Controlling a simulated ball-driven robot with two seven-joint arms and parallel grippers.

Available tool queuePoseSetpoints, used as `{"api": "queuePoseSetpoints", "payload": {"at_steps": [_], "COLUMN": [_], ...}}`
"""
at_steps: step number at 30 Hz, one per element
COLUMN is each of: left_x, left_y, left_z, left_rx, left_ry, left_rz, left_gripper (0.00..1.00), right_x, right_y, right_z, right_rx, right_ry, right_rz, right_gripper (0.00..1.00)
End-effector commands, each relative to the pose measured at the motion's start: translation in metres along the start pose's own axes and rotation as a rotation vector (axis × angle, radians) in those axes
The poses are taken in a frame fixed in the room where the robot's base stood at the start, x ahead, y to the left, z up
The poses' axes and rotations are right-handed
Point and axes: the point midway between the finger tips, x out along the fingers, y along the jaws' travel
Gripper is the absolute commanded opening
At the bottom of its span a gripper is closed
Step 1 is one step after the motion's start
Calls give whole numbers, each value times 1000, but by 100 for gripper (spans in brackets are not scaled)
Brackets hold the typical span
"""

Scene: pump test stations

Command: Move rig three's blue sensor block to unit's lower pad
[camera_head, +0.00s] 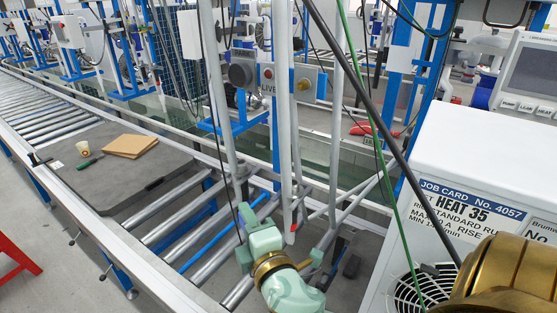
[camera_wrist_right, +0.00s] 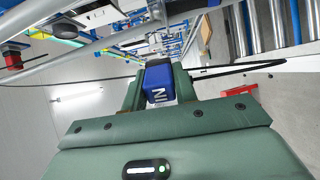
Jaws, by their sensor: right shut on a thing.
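My right gripper (camera_head: 257,216) is above the roller conveyor in the lower middle of the head view, beside thin grey upright poles. It is shut on a blue block (camera_wrist_right: 160,83) with a white letter on its face. The right wrist view shows the block between the green jaws (camera_wrist_right: 160,92). In the head view the block cannot be clearly told from the blue bars around the gripper. The unit's lower pad cannot be made out in either view. My left gripper is not in view.
A white cabinet (camera_head: 480,150) with a job card stands at the right. A dark board (camera_head: 110,195) on the conveyor (camera_head: 40,110) holds a brown pad (camera_head: 130,146) and a cup (camera_head: 83,148). Cables hang in front.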

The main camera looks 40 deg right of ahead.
Motion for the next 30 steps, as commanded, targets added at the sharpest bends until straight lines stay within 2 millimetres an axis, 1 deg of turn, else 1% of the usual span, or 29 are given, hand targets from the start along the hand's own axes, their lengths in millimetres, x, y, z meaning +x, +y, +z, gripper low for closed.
{"api": "queuePoseSetpoints", "payload": {"at_steps": [1, 3, 6, 9, 14, 30], "left_x": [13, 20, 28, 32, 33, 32], "left_y": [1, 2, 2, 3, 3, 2], "left_z": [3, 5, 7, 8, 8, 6], "left_rx": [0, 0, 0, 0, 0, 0], "left_ry": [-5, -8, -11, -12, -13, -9], "left_rz": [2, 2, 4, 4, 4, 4], "left_gripper": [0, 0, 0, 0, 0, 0], "right_x": [-10, -23, -39, -49, -55, -55], "right_y": [-25, -43, -62, -71, -75, -74], "right_z": [-4, -11, -18, -23, -26, -26], "right_rx": [-6, -5, -3, 0, 1, 1], "right_ry": [52, 118, 191, 237, 264, 262], "right_rz": [-8, -7, -5, -2, 2, 3], "right_gripper": [0, 0, 0, 0, 0, 0]}}
